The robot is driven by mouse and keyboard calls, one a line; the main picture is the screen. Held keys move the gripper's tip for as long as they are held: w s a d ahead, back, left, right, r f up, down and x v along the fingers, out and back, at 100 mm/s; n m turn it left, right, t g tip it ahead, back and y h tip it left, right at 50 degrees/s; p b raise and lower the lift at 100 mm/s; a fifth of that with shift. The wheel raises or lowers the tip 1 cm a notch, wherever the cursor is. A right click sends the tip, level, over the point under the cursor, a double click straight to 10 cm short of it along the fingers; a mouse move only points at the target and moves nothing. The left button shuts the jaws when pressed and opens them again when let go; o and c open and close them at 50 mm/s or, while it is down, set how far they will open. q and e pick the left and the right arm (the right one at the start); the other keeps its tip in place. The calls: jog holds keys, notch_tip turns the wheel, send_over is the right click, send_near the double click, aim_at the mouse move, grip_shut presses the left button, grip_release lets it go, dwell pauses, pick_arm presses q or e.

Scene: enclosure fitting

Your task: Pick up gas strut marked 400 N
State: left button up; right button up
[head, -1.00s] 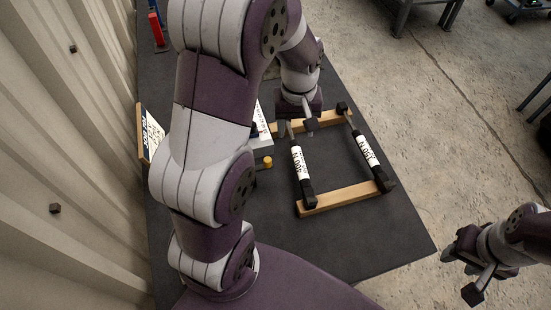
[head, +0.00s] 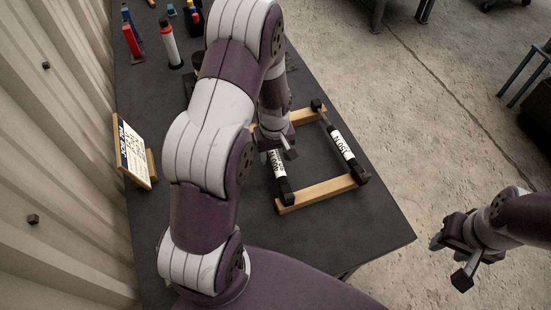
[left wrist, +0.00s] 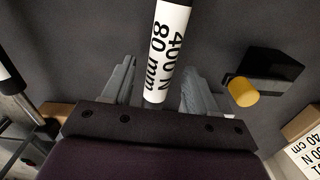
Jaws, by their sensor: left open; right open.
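The gas strut marked 400 N (head: 279,178) has a white label and black ends, and lies across the wooden rack (head: 318,193). Its label, "400 N 80 mm", shows in the left wrist view (left wrist: 168,50). My left gripper (head: 277,154) is over the strut's far half and hides it in the head view. In the left wrist view its open fingers (left wrist: 158,88) stand either side of the strut, with gaps on both sides. A second strut (head: 342,145) lies to the right on the rack. My right gripper (head: 452,262) is open and empty, off the table's right side.
A sign (head: 133,152) stands at the table's left edge. A white-and-red tube (head: 170,45) and a red object (head: 132,42) stand further back. A black block with a yellow knob (left wrist: 243,92) is near my left gripper. The table's front right is clear.

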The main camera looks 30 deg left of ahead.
pick_arm(q)
grip_shut()
jog(key=shift+r, duration=0.1)
